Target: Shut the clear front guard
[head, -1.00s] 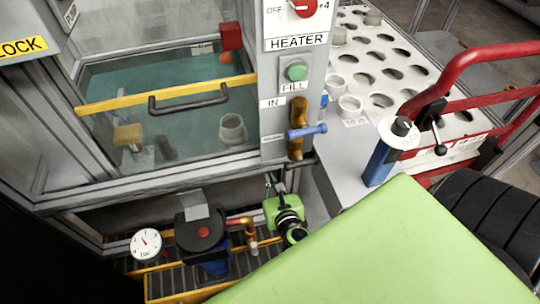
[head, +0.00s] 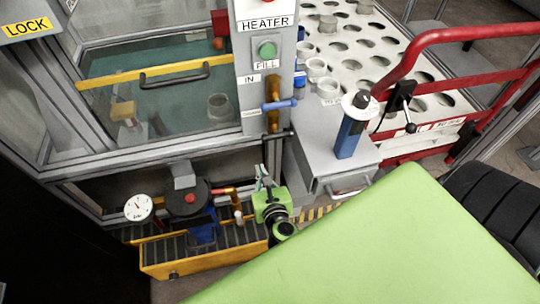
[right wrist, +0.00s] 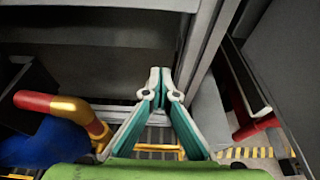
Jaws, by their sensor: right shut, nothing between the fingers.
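The clear front guard (head: 110,92) is a see-through pane on the left of the head view, with a yellow bar (head: 105,79) and a dark handle (head: 178,82). The bar sits above the grey bottom frame. I cannot tell whether the space under the bar is open or glazed. My right gripper (head: 262,176) is shut and empty below the frame, to the right of and lower than the handle, apart from the guard. Its closed green-and-white fingers also show in the right wrist view (right wrist: 160,82). My left gripper is not in view.
A control post with a green button (head: 266,49) and a blue-handled valve (head: 279,104) stands right of the guard. A gauge (head: 138,208) and a yellow trough (head: 205,257) lie below. A grey drawer unit, a blue device (head: 350,135) and a red rail (head: 460,35) are at right.

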